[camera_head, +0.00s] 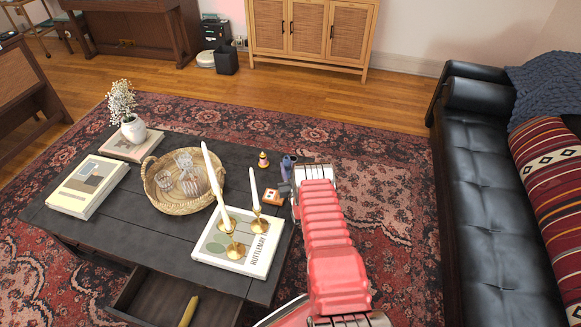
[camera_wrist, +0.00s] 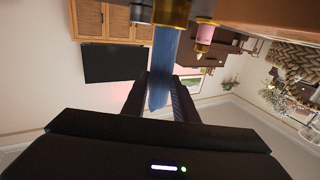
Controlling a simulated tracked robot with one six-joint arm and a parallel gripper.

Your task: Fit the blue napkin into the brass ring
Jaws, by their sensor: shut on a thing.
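The blue napkin (camera_wrist: 162,70) is a narrow strip between the two dark fingers of my gripper (camera_wrist: 159,92), which is shut on it. In the head view the napkin (camera_head: 287,166) shows as a small blue shape at the table's right edge, just beyond my gripper (camera_head: 286,187). A brass-coloured piece (camera_wrist: 173,12), likely the ring, is at the top of the wrist view, at the napkin's far end. I cannot tell whether the napkin's end is inside it or only in line with it. I cannot make out the ring surely in the head view.
A small orange-brown object (camera_head: 272,197) and a small banded piece (camera_head: 263,160) stand near my gripper on the dark table (camera_head: 75,220). White candles (camera_head: 254,188) in brass holders stand nearby on a book (camera_head: 212,250). A wicker tray (camera_head: 180,208) holds glasses. An open drawer (camera_head: 150,295) is below.

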